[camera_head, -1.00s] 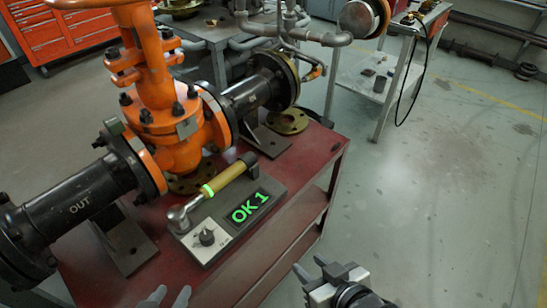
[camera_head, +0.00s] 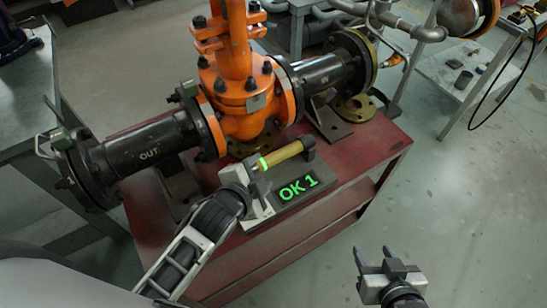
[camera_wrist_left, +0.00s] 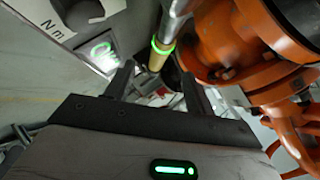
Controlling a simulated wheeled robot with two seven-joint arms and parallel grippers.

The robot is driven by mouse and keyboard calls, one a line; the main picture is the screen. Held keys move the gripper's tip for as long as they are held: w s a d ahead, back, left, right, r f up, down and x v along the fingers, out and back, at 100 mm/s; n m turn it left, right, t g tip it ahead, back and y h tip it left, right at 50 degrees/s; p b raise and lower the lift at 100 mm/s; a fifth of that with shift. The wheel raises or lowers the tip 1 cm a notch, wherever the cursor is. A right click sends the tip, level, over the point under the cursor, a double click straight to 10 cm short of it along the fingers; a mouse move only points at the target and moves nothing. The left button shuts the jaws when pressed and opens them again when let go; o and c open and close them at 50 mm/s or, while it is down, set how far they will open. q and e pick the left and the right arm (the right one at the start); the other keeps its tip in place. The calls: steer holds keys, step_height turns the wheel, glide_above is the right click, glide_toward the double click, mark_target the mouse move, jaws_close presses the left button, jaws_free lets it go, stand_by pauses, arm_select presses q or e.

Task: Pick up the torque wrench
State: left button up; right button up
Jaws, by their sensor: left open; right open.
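The torque wrench (camera_head: 285,154) has a yellow-brown handle with a glowing green ring and a dark end. It lies on the grey tester (camera_head: 322,183), whose display reads "OK 1". My left gripper (camera_head: 243,178) is at the wrench's near left end and hides its head in the head view. In the left wrist view the wrench (camera_wrist_left: 160,58) shows between the two open fingers of the left gripper (camera_wrist_left: 158,84); I cannot tell whether they touch it. My right gripper (camera_head: 374,260) is open and empty, low at the right, away from the bench.
The orange gate valve (camera_head: 238,95) with black pipes (camera_head: 150,153) stands just behind the tester, close to my left gripper. The red bench (camera_head: 365,157) carries both. A grey table (camera_head: 30,95) stands at left.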

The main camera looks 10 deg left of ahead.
mark_target(271, 159)
arm_select(q)
steer(key=x, duration=0.7)
steer(key=shift+w, duration=0.1)
jaws_close()
steer(key=shift+w+r, duration=0.1)
steer(key=shift+r, duration=0.1)
